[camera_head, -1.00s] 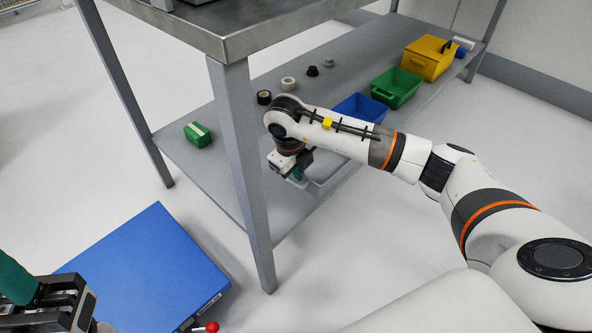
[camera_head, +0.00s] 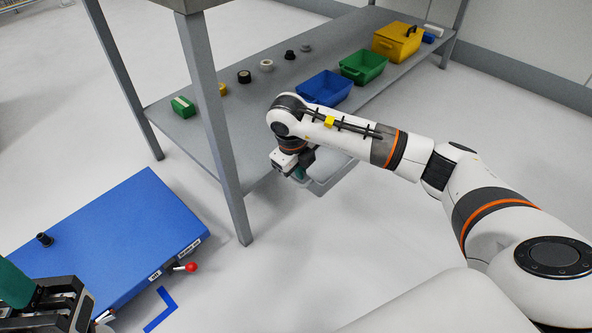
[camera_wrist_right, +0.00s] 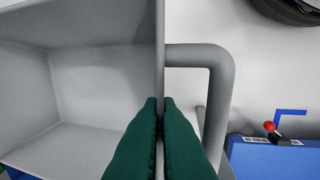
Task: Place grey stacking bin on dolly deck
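The grey stacking bin (camera_head: 338,176) hangs from my right gripper (camera_head: 298,176) in front of the lower shelf, partly hidden by my arm. In the right wrist view the empty grey bin (camera_wrist_right: 100,88) fills the left side. The green fingers of my right gripper (camera_wrist_right: 160,104) are closed on its wall, beside a grey bar. The blue dolly deck (camera_head: 105,235) lies low at the left and also shows in the right wrist view (camera_wrist_right: 262,160). My left gripper (camera_head: 50,305) is at the lower left, cut off by the frame; its fingertips are not clear.
A metal table with a lower shelf (camera_head: 215,165) stands behind, its leg (camera_head: 217,130) between the bin and the deck. The shelf holds a blue bin (camera_head: 325,88), green bin (camera_head: 363,67) and yellow bin (camera_head: 398,42). A red-knobbed lever (camera_head: 190,267) sticks out from the deck. Floor in front is clear.

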